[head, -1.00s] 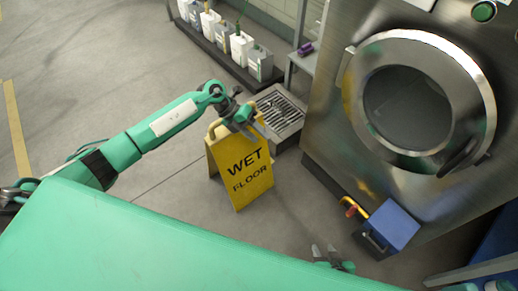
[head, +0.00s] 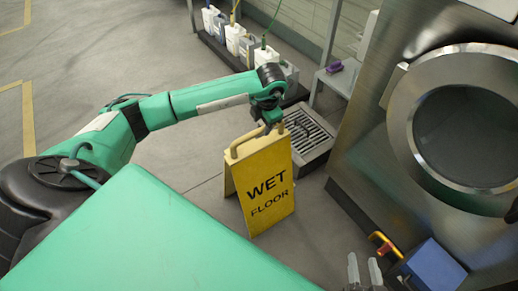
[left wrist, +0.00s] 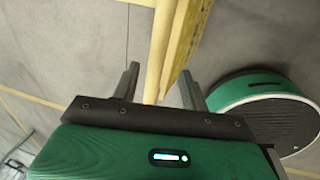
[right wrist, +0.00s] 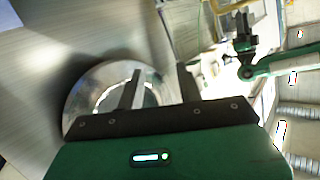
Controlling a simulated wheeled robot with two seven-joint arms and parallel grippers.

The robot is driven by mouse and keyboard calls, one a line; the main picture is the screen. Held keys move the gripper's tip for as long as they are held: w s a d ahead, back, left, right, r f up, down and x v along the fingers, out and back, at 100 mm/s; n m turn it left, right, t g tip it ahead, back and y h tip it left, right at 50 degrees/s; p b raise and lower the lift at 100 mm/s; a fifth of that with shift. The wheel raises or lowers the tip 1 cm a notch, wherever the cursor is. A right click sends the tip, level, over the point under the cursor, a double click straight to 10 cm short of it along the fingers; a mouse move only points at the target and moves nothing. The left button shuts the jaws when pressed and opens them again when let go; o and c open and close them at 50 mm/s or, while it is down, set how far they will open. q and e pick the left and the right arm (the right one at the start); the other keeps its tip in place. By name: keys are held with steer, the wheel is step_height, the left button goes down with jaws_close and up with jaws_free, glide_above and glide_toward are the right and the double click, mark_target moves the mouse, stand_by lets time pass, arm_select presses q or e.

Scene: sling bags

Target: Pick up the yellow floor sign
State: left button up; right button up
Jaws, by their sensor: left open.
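The yellow floor sign (head: 265,188) stands upright on the floor in an A shape, reading WET FLOOR, with a handle loop at its top. My left gripper (head: 272,127) is at the sign's top edge in the head view. In the left wrist view, the open left fingers (left wrist: 158,85) have the yellow sign's edge (left wrist: 178,45) running between them; I cannot tell if they touch it. My right gripper (head: 365,270) shows at the bottom of the head view, away from the sign. Its fingers (right wrist: 160,88) are apart and empty in the right wrist view.
A floor drain grate (head: 308,135) lies just behind the sign. A steel washer with a round door (head: 400,120) stands to the right, with a blue box (head: 435,270) by its base. Several jugs (head: 234,40) line a rack at the back. Open floor lies to the left.

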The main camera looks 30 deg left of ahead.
mark_target(260, 130)
arm_select(q)
steer(key=shift+a+f, duration=0.1)
steer(key=shift+f, duration=0.45)
steer(key=f, duration=0.2)
steer(key=a+f+b, duration=0.1)
steer(key=f, duration=0.1)
steer(key=shift+w+a, duration=0.1)
steer(key=shift+w, duration=0.15)
steer(key=shift+f, duration=0.3)
jaws_close()
arm_select(e)
steer(key=w+d+r+t, duration=0.1)
steer(key=w+r+t, duration=0.2)
steer(key=r, duration=0.2)
steer(key=shift+r+t, duration=0.3)
steer(key=shift+r, duration=0.05)
arm_select(q)
steer(key=shift+r, duration=0.1)
arm_select(e)
steer(key=shift+w+d, duration=0.1)
